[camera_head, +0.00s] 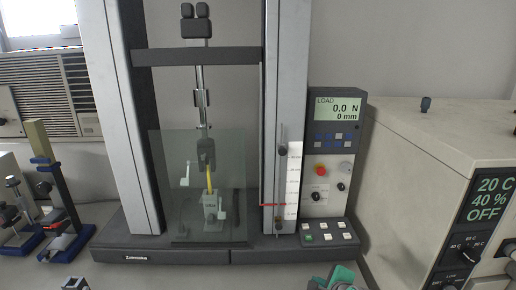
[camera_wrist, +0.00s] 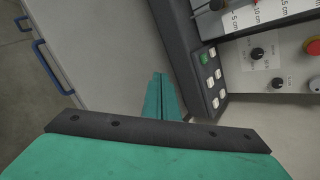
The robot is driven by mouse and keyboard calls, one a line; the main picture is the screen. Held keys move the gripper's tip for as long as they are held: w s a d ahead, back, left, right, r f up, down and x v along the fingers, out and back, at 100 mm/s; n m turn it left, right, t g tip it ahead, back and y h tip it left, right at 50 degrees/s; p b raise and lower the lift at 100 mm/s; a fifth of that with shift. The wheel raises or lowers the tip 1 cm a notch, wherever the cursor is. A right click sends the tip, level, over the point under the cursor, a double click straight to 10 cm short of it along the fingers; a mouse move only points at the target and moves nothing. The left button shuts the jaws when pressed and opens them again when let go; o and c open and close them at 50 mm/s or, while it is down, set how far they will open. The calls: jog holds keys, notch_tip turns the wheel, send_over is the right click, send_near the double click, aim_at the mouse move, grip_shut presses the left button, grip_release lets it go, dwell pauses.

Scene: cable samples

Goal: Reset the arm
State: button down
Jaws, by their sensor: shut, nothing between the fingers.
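My gripper (camera_head: 338,277) shows at the bottom edge of the head view, right of centre, in front of the tensile testing machine's control panel. Only its teal end is in view there; most of the arm is out of frame. In the wrist view, my gripper's teal fingers (camera_wrist: 162,98) are together with nothing between them. They are near the machine's button pad (camera_wrist: 212,80), but I cannot tell the exact gap.
The testing machine (camera_head: 120,249) has a yellow sample (camera_head: 209,180) behind a clear shield (camera_head: 168,215). Its display (camera_head: 338,109) reads 0.0 N. A beige chamber (camera_head: 440,140) stands right; blue-based stands (camera_head: 66,240) stand left. Blue handles (camera_wrist: 50,68) show below the bench.

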jog(key=s+a+f+n, duration=0.1)
jog(key=s+a+f, duration=0.1)
jog(key=f, duration=0.2)
jog(key=s+a+f+n, duration=0.1)
jog(key=s+a+f, duration=0.1)
jog(key=f, duration=0.2)
jog(key=s+a+f+n+t+h, duration=0.1)
jog(key=s+a+f, duration=0.1)
jog(key=f, duration=0.2)
jog(key=shift+s+a+n, duration=0.15)
jog(key=shift+s+n, duration=0.2)
jog(key=shift+n, duration=0.05)
jog(key=s+a+f+n+t+h, duration=0.1)
jog(key=s+a+f+n, duration=0.15)
jog(key=s, duration=0.35)
jog(key=s+a+f+n, duration=0.2)
jog(key=s+f+n, duration=0.15)
jog(key=s, duration=0.25)
jog(key=s+a+r+n+t, duration=0.1)
jog(key=s+a+r+n, duration=0.1)
jog(key=s, duration=0.6)
jog(key=s+a+r+n+t, duration=0.1)
jog(key=s+a+r+n, duration=0.1)
jog(key=s+r+n, duration=0.2)
jog(key=s+a+r+n+t, duration=0.2)
jog(key=s+n, duration=0.5)
jog(key=s, duration=0.6)
jog(key=shift+a+r, duration=0.45)
jog(key=shift+r, duration=0.5)
jog(key=shift+s, duration=0.2)
